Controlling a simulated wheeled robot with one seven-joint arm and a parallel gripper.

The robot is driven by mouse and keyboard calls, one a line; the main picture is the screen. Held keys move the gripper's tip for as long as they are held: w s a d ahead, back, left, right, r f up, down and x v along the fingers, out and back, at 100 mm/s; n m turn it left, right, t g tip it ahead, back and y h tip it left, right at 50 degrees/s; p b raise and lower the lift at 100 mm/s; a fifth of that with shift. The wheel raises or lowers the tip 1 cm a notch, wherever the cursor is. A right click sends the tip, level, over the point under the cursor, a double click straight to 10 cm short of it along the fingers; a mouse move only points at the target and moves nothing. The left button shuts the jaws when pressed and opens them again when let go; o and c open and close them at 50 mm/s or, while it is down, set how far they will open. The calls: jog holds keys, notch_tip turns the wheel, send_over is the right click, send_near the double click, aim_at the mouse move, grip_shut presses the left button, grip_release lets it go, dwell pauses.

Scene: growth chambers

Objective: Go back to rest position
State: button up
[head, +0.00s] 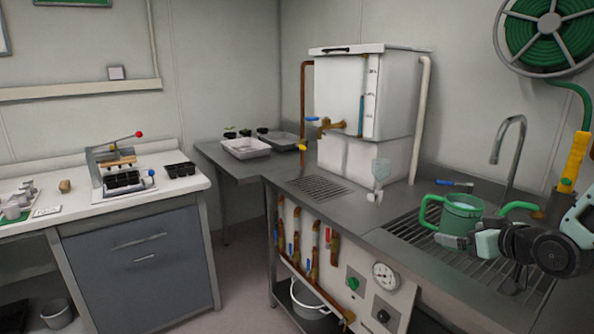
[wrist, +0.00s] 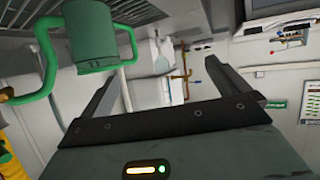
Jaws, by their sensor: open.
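My gripper (wrist: 165,65) is open in the wrist view, with its two dark fingers spread and nothing between them. In the head view my arm comes in from the right edge, and the gripper end (head: 455,241) is over the grated drainboard (head: 510,285), in front of a green watering can (head: 462,214). The can stands upright, partly hidden by my gripper. In the wrist view, which is turned over, the can (wrist: 103,48) is beside the left finger, outside the jaws. I cannot tell whether they touch.
A tap (head: 512,140) and a yellow hose nozzle (head: 574,158) stand behind at right. A white tank (head: 362,95) with pipes is on the steel counter. A small funnel-shaped item (head: 380,172) stands before it. A bench (head: 195,184) with trays is at left. Floor shows between.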

jog(key=s+a+f+n+g+b, duration=0.1)
jog(key=s+a+g, duration=0.25)
jog(key=a, duration=0.65)
jog(key=s+a+f+n+g+b, duration=0.1)
jog(key=s+a+f+n+g, duration=0.15)
jog(key=s+a, duration=0.45)
jog(key=s+a+r+n+g, duration=0.1)
jog(key=s+a+g, duration=0.2)
jog(key=s, duration=0.7)
jog(key=s+a+r+g+h, duration=0.1)
jog(key=s+a+g, duration=0.3)
jog(key=s+a, duration=0.4)
jog(key=shift+s+n+b, duration=0.35)
jog(key=shift+s, duration=0.55)
